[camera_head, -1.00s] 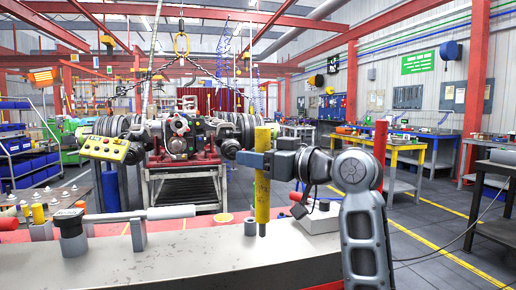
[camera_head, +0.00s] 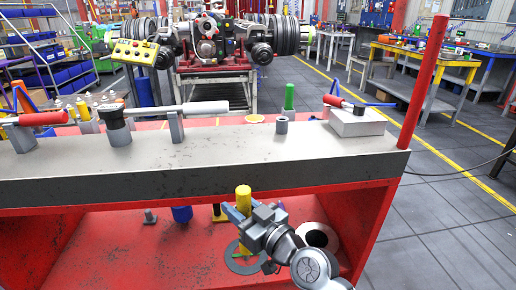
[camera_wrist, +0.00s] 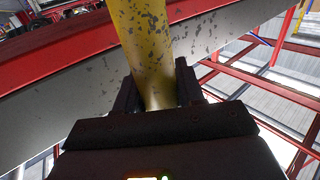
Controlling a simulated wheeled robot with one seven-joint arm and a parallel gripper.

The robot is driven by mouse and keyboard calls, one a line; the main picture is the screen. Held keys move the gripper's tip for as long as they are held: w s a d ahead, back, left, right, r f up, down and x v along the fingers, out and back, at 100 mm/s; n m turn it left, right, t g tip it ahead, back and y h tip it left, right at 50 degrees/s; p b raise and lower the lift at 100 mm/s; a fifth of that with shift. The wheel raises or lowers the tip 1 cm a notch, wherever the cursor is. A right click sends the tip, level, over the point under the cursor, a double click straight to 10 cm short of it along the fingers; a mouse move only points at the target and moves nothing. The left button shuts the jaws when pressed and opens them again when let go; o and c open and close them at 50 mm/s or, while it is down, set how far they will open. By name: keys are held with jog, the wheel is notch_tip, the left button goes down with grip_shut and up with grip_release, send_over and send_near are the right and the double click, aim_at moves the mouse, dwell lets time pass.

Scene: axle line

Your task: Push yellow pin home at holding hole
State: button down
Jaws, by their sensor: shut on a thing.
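A yellow pin (camera_head: 243,197) stands upright in front of the red bench, low down by its open lower shelf. My gripper (camera_head: 238,212) is shut on the pin. In the wrist view the scratched yellow pin (camera_wrist: 148,45) rises between the two dark fingers (camera_wrist: 158,95). A flat grey ring (camera_head: 236,264) lies on the lower shelf around the pin's lower part in the picture; my arm covers much of it. I cannot tell whether the pin's lower end touches anything. I cannot make out which opening is the holding hole.
The grey bench top (camera_head: 200,160) lies above and behind my gripper. A red post (camera_head: 428,80) stands at its right end. A white ring (camera_head: 318,238), a blue cylinder (camera_head: 181,214) and small parts sit on the lower shelf (camera_head: 130,255).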

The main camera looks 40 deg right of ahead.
jog(key=a+f, duration=0.3)
jog(key=f, duration=0.4)
jog(key=a+f, duration=0.3)
jog(key=f, duration=0.4)
jog(key=shift+a+f, duration=0.15)
jog(key=shift+a, duration=0.15)
jog(key=shift+s+a, duration=0.1)
jog(key=shift+s, duration=0.05)
jog(key=shift+f, duration=0.15)
dwell(0.3)
